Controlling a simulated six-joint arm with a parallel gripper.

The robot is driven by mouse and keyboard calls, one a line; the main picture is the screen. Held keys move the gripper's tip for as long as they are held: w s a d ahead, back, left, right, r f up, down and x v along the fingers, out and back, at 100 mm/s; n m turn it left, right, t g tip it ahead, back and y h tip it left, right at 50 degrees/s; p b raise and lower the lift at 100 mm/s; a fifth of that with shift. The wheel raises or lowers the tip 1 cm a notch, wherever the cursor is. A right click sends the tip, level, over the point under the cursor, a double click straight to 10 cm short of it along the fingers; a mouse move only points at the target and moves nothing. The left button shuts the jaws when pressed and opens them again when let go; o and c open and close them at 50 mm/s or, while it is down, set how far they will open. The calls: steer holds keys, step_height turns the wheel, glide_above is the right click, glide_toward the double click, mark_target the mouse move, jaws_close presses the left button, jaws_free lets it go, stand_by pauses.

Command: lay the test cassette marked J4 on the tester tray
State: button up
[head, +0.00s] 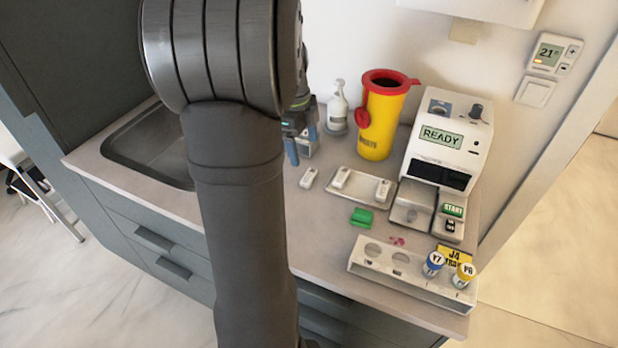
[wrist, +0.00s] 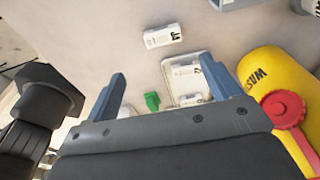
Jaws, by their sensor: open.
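A white test cassette (head: 309,177) lies on the counter left of a shallow pale dish (head: 361,187). In the wrist view this cassette (wrist: 163,36) carries a dark mark that looks like J4. Two more white cassettes, one at the left (head: 341,177) and one at the right (head: 382,190), lie in the dish; their marks are not readable. The silver tester tray (head: 411,214) sticks out at the front of the white tester (head: 447,140) and looks empty. My gripper (head: 304,152) is open and empty above the counter, behind the loose cassette; its blue fingers also show in the wrist view (wrist: 163,88).
A yellow sharps bin (head: 381,118) with a red lid stands behind the dish. A green block (head: 361,218) lies in front of it. A tube rack (head: 405,273) with two capped tubes and a yellow J4 card (head: 454,255) stand at the front right. A sink (head: 150,147) is at left.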

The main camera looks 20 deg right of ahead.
glide_above(309, 175)
steer(key=f, duration=0.4)
steer(key=shift+a+f, duration=0.15)
steer(key=shift+a, duration=0.25)
steer(key=f, duration=0.5)
steer(key=shift+d+f, duration=0.1)
steer(key=shift+d, duration=0.2)
steer(key=c, duration=1.1)
steer(key=shift+c, duration=0.2)
